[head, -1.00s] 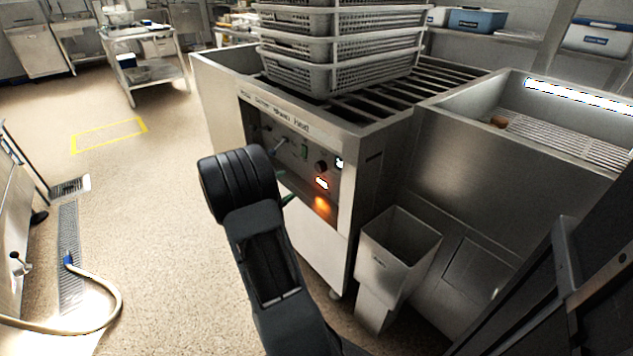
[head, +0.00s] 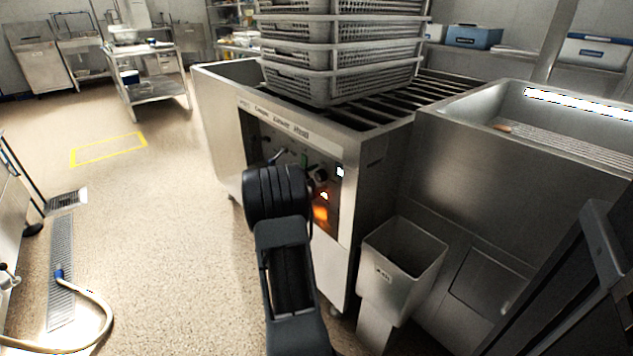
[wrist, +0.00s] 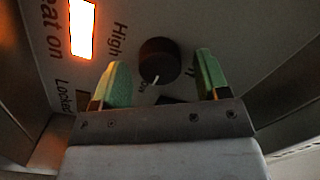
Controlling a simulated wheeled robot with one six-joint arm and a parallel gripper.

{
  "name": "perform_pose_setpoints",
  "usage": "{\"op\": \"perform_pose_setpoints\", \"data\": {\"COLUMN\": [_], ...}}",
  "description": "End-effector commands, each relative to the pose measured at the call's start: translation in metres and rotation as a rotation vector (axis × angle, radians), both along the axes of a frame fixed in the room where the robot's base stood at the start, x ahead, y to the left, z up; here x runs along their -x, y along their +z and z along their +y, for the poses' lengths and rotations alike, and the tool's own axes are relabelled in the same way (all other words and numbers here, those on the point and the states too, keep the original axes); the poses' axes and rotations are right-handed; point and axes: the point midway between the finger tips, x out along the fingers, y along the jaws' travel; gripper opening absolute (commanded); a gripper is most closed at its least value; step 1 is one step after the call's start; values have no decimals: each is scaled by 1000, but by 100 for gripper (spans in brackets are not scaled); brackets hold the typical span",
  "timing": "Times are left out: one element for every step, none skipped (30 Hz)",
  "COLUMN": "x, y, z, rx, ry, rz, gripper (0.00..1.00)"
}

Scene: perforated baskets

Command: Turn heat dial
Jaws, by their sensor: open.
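My gripper (wrist: 162,80) is open, with one green-padded finger on each side of the knob and a gap between each finger and the knob. In the head view the knob (head: 320,176) shows at the right end of the control panel, just above and right of my dark wrist. The fingers are hidden in the head view. I cannot tell how far the fingertips are from the panel.
A lit orange indicator (wrist: 82,28) labelled "heat on" is left of the knob. Stacked perforated baskets (head: 340,85) stand on the steel unit (head: 385,160). A metal bin (head: 405,262) stands at its front right. The floor (head: 165,210) to the left is open.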

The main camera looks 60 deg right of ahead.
Motion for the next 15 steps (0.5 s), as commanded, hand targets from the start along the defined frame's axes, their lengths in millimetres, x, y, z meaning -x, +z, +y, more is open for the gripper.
{"op": "perform_pose_setpoints", "data": {"x": [0, 1, 1, 1, 1, 1, 1, 1, 1, 1, 1, 1, 1, 1, 1], "y": [0, 0, 0, 0, 0, 0, 0, 0, 0, 0, 0, 0, 0, 0, 0], "z": [-2, -2, -2, -3, -3, -3, -2, -2, -2, -2, -2, -2, -2, -2, -2], "rx": [0, 0, 0, 0, 0, 0, 0, 0, 0, 0, 0, 0, 0, 0, 0], "ry": [0, 0, 0, 0, 0, 0, 0, 0, 0, 0, 0, 0, 0, 0, 0], "rz": [0, 0, 0, 0, 0, 0, 0, 0, 0, 0, 0, 0, 0, 0, 0], "gripper": [68, 68, 68, 68, 68, 68, 68, 68, 68, 67, 64, 61, 58, 55, 51]}}
